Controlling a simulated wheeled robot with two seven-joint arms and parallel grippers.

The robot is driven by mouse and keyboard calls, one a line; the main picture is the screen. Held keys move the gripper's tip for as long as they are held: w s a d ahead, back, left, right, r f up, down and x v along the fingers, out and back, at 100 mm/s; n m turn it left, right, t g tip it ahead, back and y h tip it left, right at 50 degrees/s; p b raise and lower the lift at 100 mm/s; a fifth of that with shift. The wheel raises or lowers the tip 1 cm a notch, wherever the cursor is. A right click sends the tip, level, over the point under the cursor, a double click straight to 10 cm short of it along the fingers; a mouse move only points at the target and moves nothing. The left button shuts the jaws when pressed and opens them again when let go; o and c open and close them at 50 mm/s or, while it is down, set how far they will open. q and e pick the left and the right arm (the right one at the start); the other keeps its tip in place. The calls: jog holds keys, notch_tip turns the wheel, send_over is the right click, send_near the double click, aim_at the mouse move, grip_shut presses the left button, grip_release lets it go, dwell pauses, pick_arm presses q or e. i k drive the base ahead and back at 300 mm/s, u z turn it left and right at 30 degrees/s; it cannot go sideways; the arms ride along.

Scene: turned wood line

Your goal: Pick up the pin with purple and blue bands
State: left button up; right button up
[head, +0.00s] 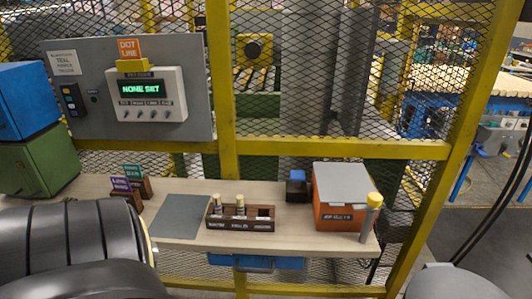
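Two small pale wooden pins stand upright in a dark brown rack (263,224) on the bench. The left pin (217,203) and the right pin (240,206) are side by side in its left and middle parts. Their bands are too small to read; I cannot tell which pin, if either, has purple and blue bands. The right part of the rack looks empty. Neither of my grippers is in view. Dark parts of my own body fill the lower left corner.
A grey mat (180,217) lies left of the rack. Small holders with purple and green signs (126,186) stand further left. An orange box (342,216), a grey post with yellow cap (370,217) and a dark block (297,190) stand right. Yellow-framed mesh (340,148) rises behind.

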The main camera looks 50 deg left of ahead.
aim_at(217, 198)
jog(key=u, duration=0.7)
jog(key=i, duration=0.95)
jog(key=u, duration=2.6)
jog(key=k, duration=0.45)
jog(key=u, duration=0.15)
